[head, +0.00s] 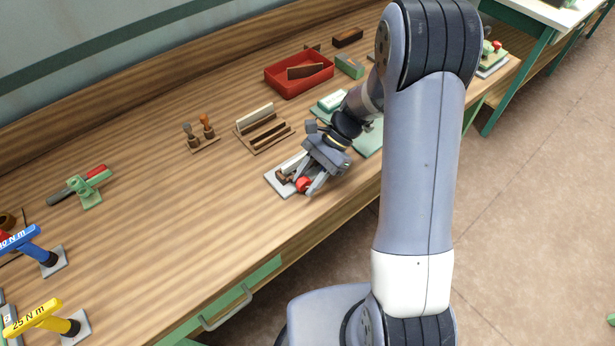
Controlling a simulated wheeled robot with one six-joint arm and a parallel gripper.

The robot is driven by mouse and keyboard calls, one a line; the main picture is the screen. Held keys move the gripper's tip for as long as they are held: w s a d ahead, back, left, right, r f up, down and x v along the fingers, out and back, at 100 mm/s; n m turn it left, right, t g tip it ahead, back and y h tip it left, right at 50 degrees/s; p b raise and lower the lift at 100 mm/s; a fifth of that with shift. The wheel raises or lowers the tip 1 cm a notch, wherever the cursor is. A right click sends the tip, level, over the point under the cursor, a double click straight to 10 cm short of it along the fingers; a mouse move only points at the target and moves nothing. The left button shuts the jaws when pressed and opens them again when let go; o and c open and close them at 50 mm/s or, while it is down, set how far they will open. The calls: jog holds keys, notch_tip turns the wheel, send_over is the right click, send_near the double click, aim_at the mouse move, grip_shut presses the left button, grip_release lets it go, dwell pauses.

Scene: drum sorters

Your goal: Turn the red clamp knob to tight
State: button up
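The red clamp knob (303,184) sits on a small clamp fixture with a pale grey base plate (275,181) near the front edge of the workbench. A dark brown piece shows beside the knob on the fixture. My gripper (301,180) reaches down over the fixture from the upper right. Its grey fingers look spread apart, with the knob low between them. I cannot tell whether either finger touches the knob. The gripper hides part of the fixture, and no tight or loose marking is readable.
A wooden rack (262,133) and two small stamps (198,134) stand behind left. A red tray (300,84) is farther back. A green mat (370,141) lies right of the gripper. Torque tools, blue (20,238) and yellow (33,318), stand left.

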jog(key=v, duration=1)
jog(key=shift+w+d+r+b, duration=0.25)
jog(key=shift+b, duration=0.15)
